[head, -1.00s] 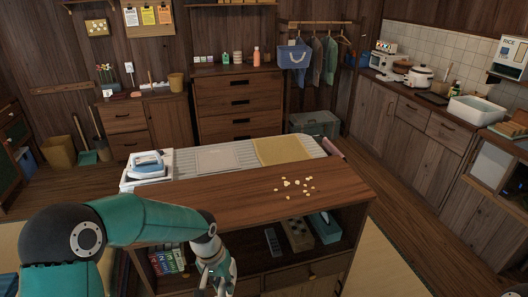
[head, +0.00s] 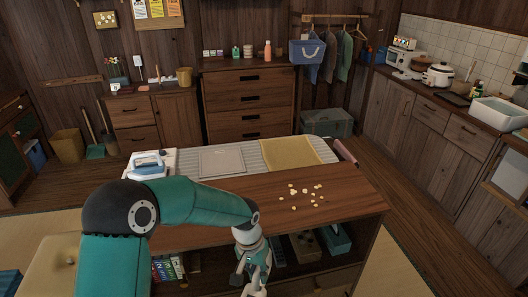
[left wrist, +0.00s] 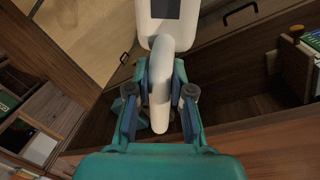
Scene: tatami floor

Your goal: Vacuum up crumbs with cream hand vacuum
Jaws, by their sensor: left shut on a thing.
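Pale yellow crumbs (head: 307,196) lie scattered on the right part of the brown wooden counter top (head: 215,203). My left gripper (head: 252,272) is low in front of the counter's open shelves, below the top and left of the crumbs. In the left wrist view my left gripper (left wrist: 160,100) is shut on the handle of the cream hand vacuum (left wrist: 161,70). The vacuum's wider body with a dark panel shows beyond the fingers, cut off by the picture's top edge. In the head view the vacuum is mostly hidden. My right gripper is not in view.
A blue-and-white iron (head: 148,163) stands behind the counter at the left, near a grey board (head: 221,161) and a yellow cloth (head: 290,153). The shelves hold books (head: 166,268) and a teal box (head: 335,239). The counter top is clear around the crumbs.

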